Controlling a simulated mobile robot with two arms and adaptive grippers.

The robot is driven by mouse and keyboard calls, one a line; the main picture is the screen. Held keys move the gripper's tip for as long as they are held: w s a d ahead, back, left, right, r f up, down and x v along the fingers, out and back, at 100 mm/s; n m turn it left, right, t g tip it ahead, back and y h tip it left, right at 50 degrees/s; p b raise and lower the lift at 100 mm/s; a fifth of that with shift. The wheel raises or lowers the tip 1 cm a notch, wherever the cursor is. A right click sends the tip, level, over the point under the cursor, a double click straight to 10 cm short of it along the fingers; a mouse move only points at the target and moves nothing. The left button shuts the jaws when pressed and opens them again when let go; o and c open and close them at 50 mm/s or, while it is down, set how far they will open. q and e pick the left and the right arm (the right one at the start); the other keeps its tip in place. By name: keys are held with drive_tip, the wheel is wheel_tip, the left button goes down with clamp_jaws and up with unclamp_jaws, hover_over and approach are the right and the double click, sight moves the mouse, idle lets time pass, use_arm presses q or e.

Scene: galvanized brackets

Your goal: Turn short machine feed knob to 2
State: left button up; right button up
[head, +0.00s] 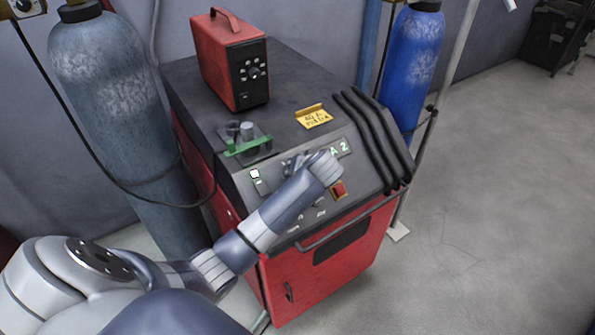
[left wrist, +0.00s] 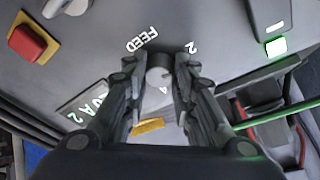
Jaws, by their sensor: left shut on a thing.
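The red and black machine (head: 300,282) stands on the floor, with a sloped grey control panel on top. In the left wrist view, a round grey feed knob (left wrist: 158,75) sits on the panel between my fingers. The word FEED (left wrist: 141,39), a 2 (left wrist: 191,47) and a 4 (left wrist: 163,90) are printed around it. My left gripper (left wrist: 159,79) is shut on the knob, one finger on each side. In the head view my left gripper (head: 294,163) is at the panel and my arm hides the knob. I cannot tell where the knob points. My right gripper is not in view.
A red button (head: 339,189) and a lit display (head: 340,147) are near my wrist.

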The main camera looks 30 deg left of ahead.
use_arm(q)
drive_tip(key=shift+d+n, duration=0.1)
drive_tip(key=shift+n, duration=0.5)
drive_tip(key=o, duration=1.1)
drive_tip(key=shift+c, duration=0.2)
drive_tip(key=v, duration=1.2)
drive_tip(key=shift+d, duration=0.1)
